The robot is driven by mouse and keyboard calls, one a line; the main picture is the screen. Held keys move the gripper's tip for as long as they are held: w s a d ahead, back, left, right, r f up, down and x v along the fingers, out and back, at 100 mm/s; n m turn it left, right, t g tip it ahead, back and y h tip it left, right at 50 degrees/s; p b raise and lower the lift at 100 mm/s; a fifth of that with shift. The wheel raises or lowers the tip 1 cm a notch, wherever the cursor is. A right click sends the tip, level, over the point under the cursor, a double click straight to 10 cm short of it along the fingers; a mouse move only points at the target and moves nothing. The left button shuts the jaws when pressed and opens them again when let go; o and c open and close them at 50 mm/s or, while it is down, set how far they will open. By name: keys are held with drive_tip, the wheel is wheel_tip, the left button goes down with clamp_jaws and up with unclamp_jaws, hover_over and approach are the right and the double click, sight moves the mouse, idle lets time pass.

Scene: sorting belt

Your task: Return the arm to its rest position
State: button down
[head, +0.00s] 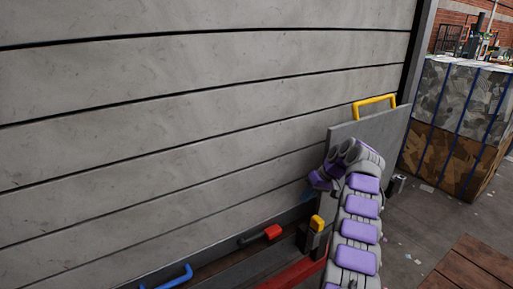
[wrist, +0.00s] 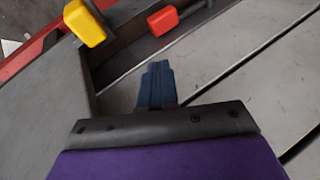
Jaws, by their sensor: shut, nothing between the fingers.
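My arm (head: 358,225), grey with purple pads, reaches up from the bottom right of the head view and bends over at its top. My gripper (wrist: 157,72) shows in the wrist view as dark blue fingers, shut with nothing between them. In the head view the arm hides most of the gripper. In the wrist view, a yellow block-shaped part (wrist: 84,24) is at the upper left, and a red grip (wrist: 163,20) on a dark bar is near the top; both look apart from the fingers.
A grey slatted wall (head: 190,100) fills the left. A grey panel (head: 375,135) with a yellow handle (head: 375,100) stands behind my arm. A blue handle (head: 178,277) and a red beam (head: 295,275) lie low. Strapped bales (head: 455,120) stand right; littered floor (head: 410,235) lies between.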

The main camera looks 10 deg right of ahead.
drive_tip(key=s+a+r+g+b, duration=0.1)
drive_tip(key=s+a+r+b, duration=0.1)
drive_tip(key=s+a+r, duration=0.45)
drive_tip(key=s+a+r+m+g+h+b, duration=0.1)
drive_tip(key=s+a+r+g+b, duration=0.15)
drive_tip(key=s+a, duration=0.95)
drive_tip(key=s+f+h+b, duration=0.1)
drive_tip(key=s+f, duration=0.4)
drive_tip(key=s, duration=1.3)
drive_tip(key=s+f+m+h+b, duration=0.1)
drive_tip(key=s+f+h, duration=0.2)
drive_tip(key=s, duration=1.5)
drive_tip(key=shift+s+d+f+h, duration=0.2)
drive_tip(key=shift+f+h, duration=0.1)
drive_tip(key=shift+f, duration=0.6)
drive_tip(key=shift+d+g, duration=0.1)
drive_tip(key=shift+g, duration=0.15)
